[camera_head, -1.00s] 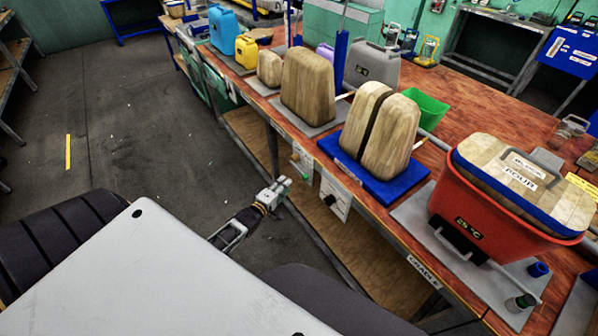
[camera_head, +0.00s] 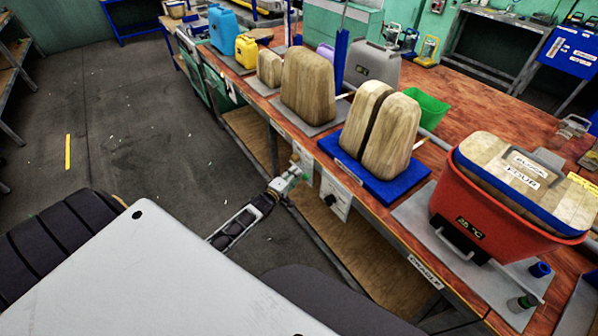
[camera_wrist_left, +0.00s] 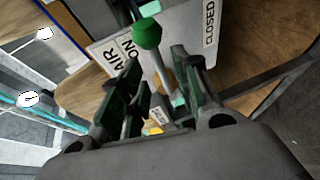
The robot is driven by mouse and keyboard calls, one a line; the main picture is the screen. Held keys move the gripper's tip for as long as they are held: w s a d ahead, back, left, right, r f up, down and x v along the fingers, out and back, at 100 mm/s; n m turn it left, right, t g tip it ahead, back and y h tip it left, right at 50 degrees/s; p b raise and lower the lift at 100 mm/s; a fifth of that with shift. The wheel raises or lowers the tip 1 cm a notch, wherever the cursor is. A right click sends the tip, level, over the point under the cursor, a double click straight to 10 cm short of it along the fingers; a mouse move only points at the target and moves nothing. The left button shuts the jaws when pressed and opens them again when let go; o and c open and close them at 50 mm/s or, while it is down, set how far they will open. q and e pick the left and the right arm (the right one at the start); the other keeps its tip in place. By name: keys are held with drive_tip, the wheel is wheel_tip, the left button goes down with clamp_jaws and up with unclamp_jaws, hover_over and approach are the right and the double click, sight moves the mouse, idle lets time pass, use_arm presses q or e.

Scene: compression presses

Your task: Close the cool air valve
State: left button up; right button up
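The air valve is a lever with a green ball knob (camera_wrist_left: 147,34) and a grey shaft (camera_wrist_left: 162,68) on a white plate (camera_wrist_left: 180,32). In the left wrist view the plate has an "AIR ON" label (camera_wrist_left: 122,50) on the left and a "CLOSED" label (camera_wrist_left: 209,24) on the right. The knob lies nearer "AIR ON". My left gripper (camera_wrist_left: 161,72) is open, with a finger on either side of the shaft; contact is unclear. In the head view this gripper (camera_head: 290,177) is at the bench's front face and partly covers the valve. My right gripper is not in view.
A second white panel with a black knob (camera_head: 331,199) sits just right of the valve. The wooden bench top (camera_head: 440,150) above carries wooden blocks on a blue base (camera_head: 372,183) and a red tub (camera_head: 480,212).

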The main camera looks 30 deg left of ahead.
use_arm(q)
drive_tip(key=shift+w+f+b, duration=0.15)
drive_tip(key=shift+w+f, duration=0.05)
drive_tip(key=shift+w, duration=1)
drive_tip(key=shift+w+f+b, duration=0.15)
drive_tip(key=shift+w+f, duration=0.05)
drive_tip(key=shift+w, duration=0.95)
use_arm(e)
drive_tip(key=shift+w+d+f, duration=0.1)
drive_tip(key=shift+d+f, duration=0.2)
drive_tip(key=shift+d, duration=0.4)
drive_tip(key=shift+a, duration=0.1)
use_arm(q)
drive_tip(key=c, duration=0.7)
clamp_jaws()
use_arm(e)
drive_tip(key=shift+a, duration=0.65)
